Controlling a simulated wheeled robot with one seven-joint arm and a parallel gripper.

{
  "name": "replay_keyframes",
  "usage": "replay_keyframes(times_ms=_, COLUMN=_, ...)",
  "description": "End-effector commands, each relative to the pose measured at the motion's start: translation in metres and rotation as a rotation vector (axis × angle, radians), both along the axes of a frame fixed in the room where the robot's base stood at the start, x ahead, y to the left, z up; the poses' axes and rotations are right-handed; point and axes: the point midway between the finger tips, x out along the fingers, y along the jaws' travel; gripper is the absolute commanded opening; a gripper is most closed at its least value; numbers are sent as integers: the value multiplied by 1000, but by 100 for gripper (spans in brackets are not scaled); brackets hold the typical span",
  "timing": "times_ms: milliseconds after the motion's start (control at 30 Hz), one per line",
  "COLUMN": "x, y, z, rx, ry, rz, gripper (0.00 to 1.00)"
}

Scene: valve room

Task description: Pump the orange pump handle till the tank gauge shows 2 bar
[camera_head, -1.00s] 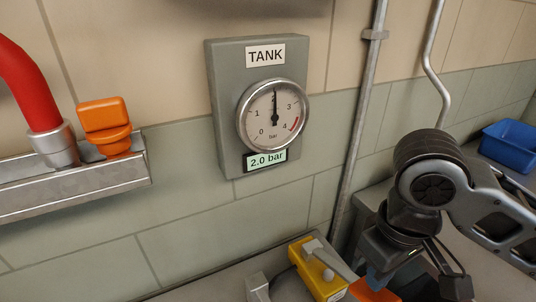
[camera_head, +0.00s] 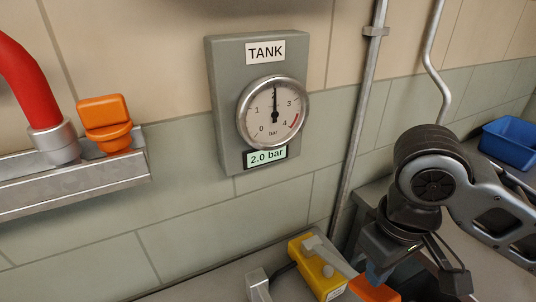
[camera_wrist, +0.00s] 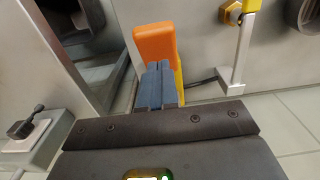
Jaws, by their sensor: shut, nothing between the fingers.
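The tank gauge (camera_head: 273,113) hangs on a grey panel on the wall in the head view. Its needle points straight up at 2, and the display (camera_head: 266,158) below reads 2.0 bar. The orange pump handle (camera_head: 374,290) is at the bottom edge of the head view, beside the yellow pump body (camera_head: 314,268). The handle also shows upright in the wrist view (camera_wrist: 155,43). My gripper (camera_wrist: 158,70) is shut and empty, with its blue-grey fingertips right at the handle's lower part. I cannot tell whether they touch it.
A galvanized rail (camera_head: 75,183) with a red pipe (camera_head: 28,88) and an orange fitting (camera_head: 106,122) is at the left. A vertical grey pipe (camera_head: 357,130) runs down the wall. A blue bin (camera_head: 509,143) stands at the right. A grey switch box (camera_wrist: 35,137) is at the wrist view's left.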

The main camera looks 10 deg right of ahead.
Motion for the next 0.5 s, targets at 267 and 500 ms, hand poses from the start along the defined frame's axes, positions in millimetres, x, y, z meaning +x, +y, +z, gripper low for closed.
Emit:
replay_keyframes(times_ms=267, x=0, y=0, z=27, rx=0, ry=0, rz=1, gripper=0)
replay_keyframes(times_ms=500, x=0, y=0, z=45, rx=0, ry=-1, rz=0, gripper=0)
